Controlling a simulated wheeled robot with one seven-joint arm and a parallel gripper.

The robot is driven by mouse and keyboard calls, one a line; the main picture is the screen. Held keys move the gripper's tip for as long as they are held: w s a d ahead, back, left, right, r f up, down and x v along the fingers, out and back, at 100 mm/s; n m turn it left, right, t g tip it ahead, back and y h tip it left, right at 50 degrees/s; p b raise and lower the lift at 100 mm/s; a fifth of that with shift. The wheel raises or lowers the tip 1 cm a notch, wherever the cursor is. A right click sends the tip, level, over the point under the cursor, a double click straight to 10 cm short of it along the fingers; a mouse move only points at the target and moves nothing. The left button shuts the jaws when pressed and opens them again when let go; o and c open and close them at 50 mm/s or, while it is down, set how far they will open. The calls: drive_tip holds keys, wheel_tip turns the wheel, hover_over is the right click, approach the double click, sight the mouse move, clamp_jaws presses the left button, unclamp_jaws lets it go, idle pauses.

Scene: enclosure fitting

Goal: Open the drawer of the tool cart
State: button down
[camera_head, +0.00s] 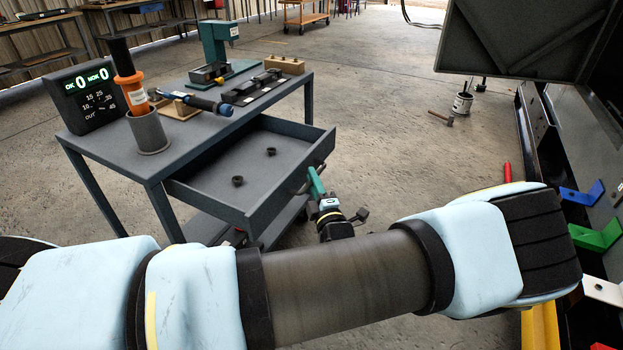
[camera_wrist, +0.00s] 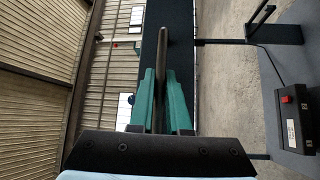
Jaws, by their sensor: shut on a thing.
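The tool cart (camera_head: 187,140) is a grey metal table at the left in the head view. Its drawer (camera_head: 287,202) is pulled well out towards the right, with two small dark rings (camera_head: 238,181) lying inside. My gripper (camera_head: 316,180) has green fingers and is at the drawer's front, at the handle (camera_head: 303,184). In the wrist view my gripper (camera_wrist: 161,100) is shut on the handle bar (camera_wrist: 163,62), which runs up between the green fingers. The dark drawer front (camera_wrist: 181,45) is behind it. The fingers partly hide the handle in the head view.
On the cart top are a counter display (camera_head: 90,95), an orange-handled tool in a grey cup (camera_head: 149,131), a blue-black tool (camera_head: 197,103) and a green press (camera_head: 219,48). A dark cabinet with coloured brackets (camera_head: 597,232) stands at the right.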

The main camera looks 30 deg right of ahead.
drive_tip(key=c, duration=0.9)
unclamp_jaws()
drive_tip(key=shift+b+v, duration=1.2)
drive_tip(key=shift+v, duration=4.2)
